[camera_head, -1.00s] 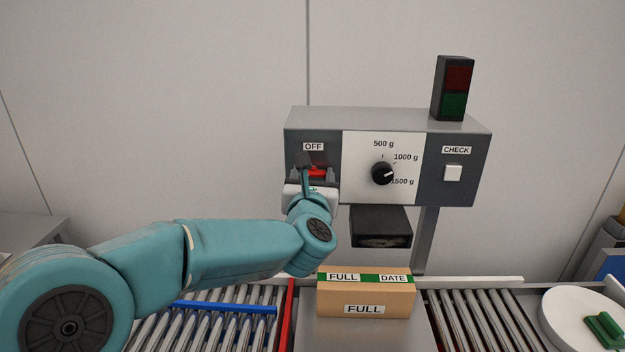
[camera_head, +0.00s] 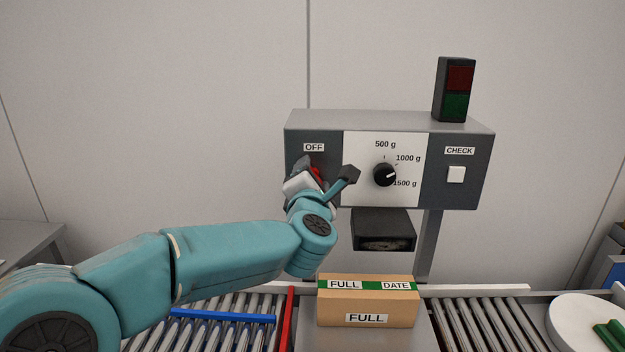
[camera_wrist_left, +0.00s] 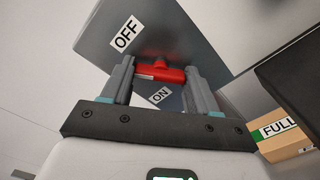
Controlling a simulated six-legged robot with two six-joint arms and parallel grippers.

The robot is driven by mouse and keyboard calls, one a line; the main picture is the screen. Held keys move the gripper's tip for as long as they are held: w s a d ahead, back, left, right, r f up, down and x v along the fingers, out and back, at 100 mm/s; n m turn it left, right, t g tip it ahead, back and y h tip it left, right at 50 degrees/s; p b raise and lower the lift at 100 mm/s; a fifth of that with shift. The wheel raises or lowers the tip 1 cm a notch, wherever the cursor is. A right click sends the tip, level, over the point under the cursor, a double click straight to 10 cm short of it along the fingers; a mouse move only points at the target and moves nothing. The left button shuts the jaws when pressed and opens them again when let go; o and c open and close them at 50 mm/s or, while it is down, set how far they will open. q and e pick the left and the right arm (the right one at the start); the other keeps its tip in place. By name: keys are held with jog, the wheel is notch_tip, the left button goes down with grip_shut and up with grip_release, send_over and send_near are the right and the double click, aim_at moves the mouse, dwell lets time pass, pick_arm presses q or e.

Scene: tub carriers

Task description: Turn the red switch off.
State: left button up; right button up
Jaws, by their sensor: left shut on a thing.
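The red switch (camera_wrist_left: 160,72) has a bar-shaped handle on the left part of the grey control box. In the left wrist view it lies between both fingers, with the OFF label (camera_wrist_left: 125,34) above and the ON label (camera_wrist_left: 160,96) below. The bar lies at an angle to the labels' lettering. In the head view only a bit of red (camera_head: 317,173) shows, below the OFF label (camera_head: 313,147). My left gripper (camera_wrist_left: 160,80) is shut on the switch handle, with its wrist rolled. My right gripper is in neither view.
The black dial (camera_head: 384,174) sits just right of my left gripper, then the white CHECK button (camera_head: 455,174). A signal lamp (camera_head: 455,90) stands on the box. A carton marked FULL (camera_head: 340,307) sits below, between roller conveyors (camera_head: 490,325).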

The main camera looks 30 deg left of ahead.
pick_arm(q)
jog(key=shift+m+p, duration=0.65)
jog(key=shift+m, duration=2.75)
jog(key=o, duration=1.1)
jog(key=shift+d, duration=0.1)
jog(key=shift+c, duration=0.2)
jog(key=b+v, duration=0.2)
jog(key=v, duration=1.4)
jog(key=shift+s+b, duration=0.25)
jog(key=shift+b, duration=0.05)
